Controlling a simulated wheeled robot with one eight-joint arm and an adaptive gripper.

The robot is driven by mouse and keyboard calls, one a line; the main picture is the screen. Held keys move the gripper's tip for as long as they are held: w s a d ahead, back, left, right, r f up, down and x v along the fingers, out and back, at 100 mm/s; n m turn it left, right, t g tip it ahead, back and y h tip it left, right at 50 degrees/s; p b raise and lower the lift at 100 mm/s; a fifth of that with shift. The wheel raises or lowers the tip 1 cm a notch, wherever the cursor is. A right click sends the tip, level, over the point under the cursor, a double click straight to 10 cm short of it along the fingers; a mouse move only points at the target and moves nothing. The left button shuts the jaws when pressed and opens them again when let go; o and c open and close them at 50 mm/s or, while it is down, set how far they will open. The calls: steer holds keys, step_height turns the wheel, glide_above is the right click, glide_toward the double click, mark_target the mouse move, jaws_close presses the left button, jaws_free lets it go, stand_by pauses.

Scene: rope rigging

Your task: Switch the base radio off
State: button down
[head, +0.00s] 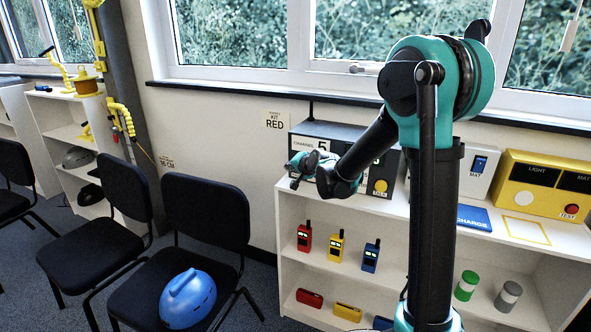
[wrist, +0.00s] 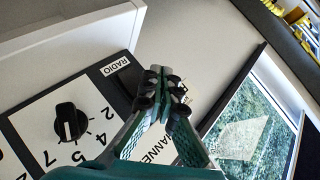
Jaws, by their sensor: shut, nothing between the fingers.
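My gripper (head: 296,180) is shut and empty in front of the radio's left part. In the wrist view its fingertips (wrist: 163,88) are right of the knob; contact cannot be told.
Red (head: 304,237), yellow (head: 336,246) and blue (head: 371,256) handheld radios stand on the shelf below. A yellow LIGHT/MAT box (head: 540,172) and a blue CHARGE pad (head: 474,218) are to the right. Black chairs (head: 205,210), one bearing a blue helmet (head: 188,300), stand left.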

steer(key=shift+w+d+f, duration=0.3)
steer(key=shift+w+f, duration=0.15)
steer(key=shift+w, duration=0.35)
steer(key=shift+w+d+f, duration=0.3)
steer(key=shift+w+f, duration=0.15)
steer(key=shift+w, duration=0.35)
stand_by(0.3)
steer(key=shift+w+d+f, duration=0.15)
steer(key=shift+w+f, duration=0.05)
steer(key=shift+w, duration=0.1)
steer(key=shift+w+d+f, duration=0.1)
steer(key=shift+w, duration=0.15)
stand_by(0.6)
steer(key=shift+s, duration=0.1)
steer(key=shift+s+a+r, duration=0.2)
steer(key=shift+s+r, duration=0.15)
steer(key=shift+s, duration=0.1)
stand_by(0.4)
steer(key=s, duration=0.1)
steer(key=s+a+r, duration=0.1)
steer(key=s+r, duration=0.1)
steer(key=s, duration=0.1)
steer(key=shift+s+a+r, duration=0.1)
steer(key=shift+a+r, duration=0.05)
steer(key=shift+a, duration=0.1)
